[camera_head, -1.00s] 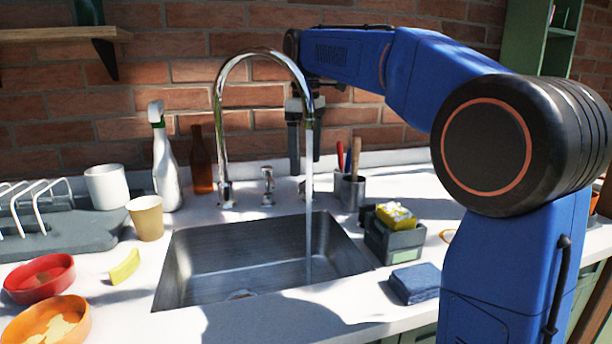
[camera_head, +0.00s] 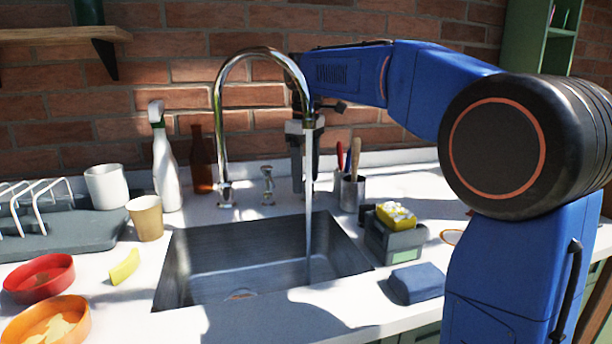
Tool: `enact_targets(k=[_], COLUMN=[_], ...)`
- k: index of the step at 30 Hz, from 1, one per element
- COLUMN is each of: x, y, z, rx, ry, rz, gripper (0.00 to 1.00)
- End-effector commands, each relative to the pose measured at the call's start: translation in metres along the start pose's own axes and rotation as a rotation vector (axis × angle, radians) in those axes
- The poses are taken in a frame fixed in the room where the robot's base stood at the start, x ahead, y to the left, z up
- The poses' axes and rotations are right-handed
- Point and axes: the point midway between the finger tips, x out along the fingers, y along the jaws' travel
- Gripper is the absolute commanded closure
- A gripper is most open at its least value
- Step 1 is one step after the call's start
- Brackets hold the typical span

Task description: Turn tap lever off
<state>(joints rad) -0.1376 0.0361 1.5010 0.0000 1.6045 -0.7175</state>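A chrome gooseneck tap (camera_head: 221,120) stands behind the sink (camera_head: 240,288). Water (camera_head: 308,240) runs from its spout into the basin. A short chrome fitting (camera_head: 267,186), which may be the tap lever, stands right of the spout's base. My gripper (camera_head: 304,182) points down behind the spout and water stream, right of this fitting and apart from it. The spout and water partly cover its fingers, so I cannot tell how far apart they are. I see nothing held in it.
A spray bottle (camera_head: 166,170) and brown bottle (camera_head: 202,165) stand left of the tap. A utensil cup (camera_head: 352,193) stands close right of my gripper. The brick wall (camera_head: 400,142) is close behind.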

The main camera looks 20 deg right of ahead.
Motion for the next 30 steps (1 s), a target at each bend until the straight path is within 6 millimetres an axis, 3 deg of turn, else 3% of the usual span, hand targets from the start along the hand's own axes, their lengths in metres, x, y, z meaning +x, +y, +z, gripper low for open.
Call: enact_targets(k=[11, 30], x=[0.0, -0.001], y=[0.0, 0.004], z=[-0.002, -0.012], rx=[0.08, 0.597], ry=[0.0, 0.002], rz=[0.0, 0.001], gripper=[0.57, 0.57])
